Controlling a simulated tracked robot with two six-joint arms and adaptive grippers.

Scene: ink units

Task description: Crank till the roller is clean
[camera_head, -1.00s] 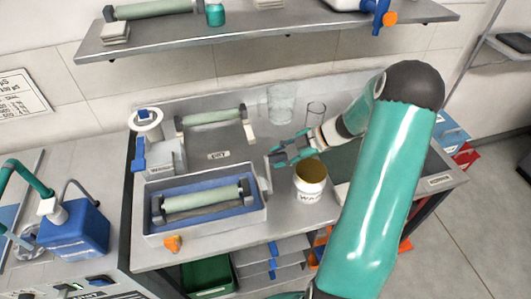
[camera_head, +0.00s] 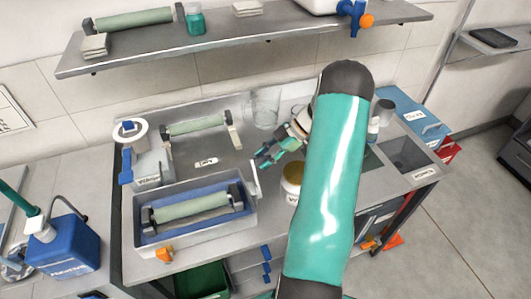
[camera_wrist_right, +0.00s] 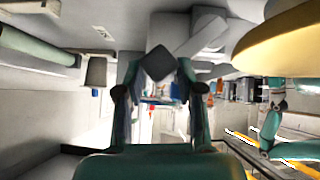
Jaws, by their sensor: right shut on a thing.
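A pale green roller (camera_head: 190,207) lies across a grey tray (camera_head: 200,242) with a blue inside, on the metal bench. A pale crank bar (camera_head: 254,180) stands at the tray's right end. My right gripper (camera_head: 266,157) is at the bar's upper end, shut on what appears to be the crank handle. In the right wrist view a dark block (camera_wrist_right: 160,62) shows between its fingers; the grip itself is partly hidden. A green roller (camera_wrist_right: 35,45) shows at the left there.
A jar (camera_head: 292,185) with a yellow-brown top stands close right of the gripper, partly behind my forearm. A second green roller (camera_head: 197,125) is behind the tray. A clear beaker (camera_head: 265,108) stands at the back, and an orange piece (camera_head: 164,254) at the front edge.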

